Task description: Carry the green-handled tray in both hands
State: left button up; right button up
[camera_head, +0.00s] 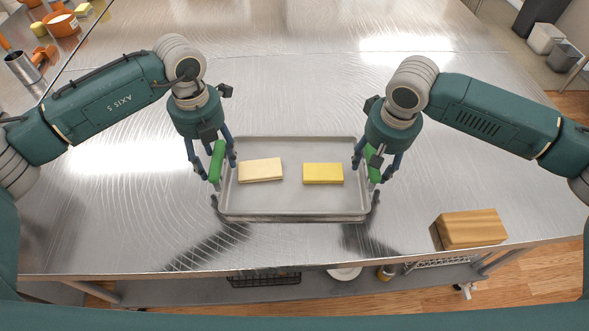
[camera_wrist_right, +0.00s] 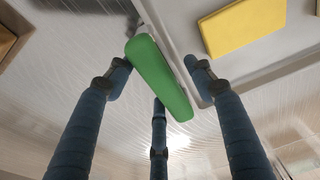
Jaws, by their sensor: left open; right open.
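A grey metal tray (camera_head: 291,208) lies on the steel table, with a green handle at each short end. A cream block (camera_head: 260,170) and a yellow block (camera_head: 322,173) lie flat in it, side by side. My left gripper (camera_head: 212,172) is open, its fingers around the left green handle (camera_head: 216,161). My right gripper (camera_head: 377,170) is open at the right green handle (camera_head: 373,164). In the right wrist view the green handle (camera_wrist_right: 158,77) lies between my spread fingers (camera_wrist_right: 157,88), with a gap on each side. The yellow block (camera_wrist_right: 243,27) shows beyond it.
A wooden block (camera_head: 470,229) stands on the table at the front right. Orange pots (camera_head: 62,23) and a metal cup (camera_head: 22,67) stand on a surface at the far left. The steel table (camera_head: 290,90) behind the tray is clear. Its front edge runs below the tray.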

pick_arm(q)
jog(key=shift+c, duration=0.3)
pick_arm(e)
jog(key=shift+c, duration=0.3)
pick_arm(q)
grip_shut()
pick_arm(e)
grip_shut()
pick_arm(q)
jog(key=shift+r, duration=0.15)
pick_arm(e)
jog(key=shift+r, duration=0.2)
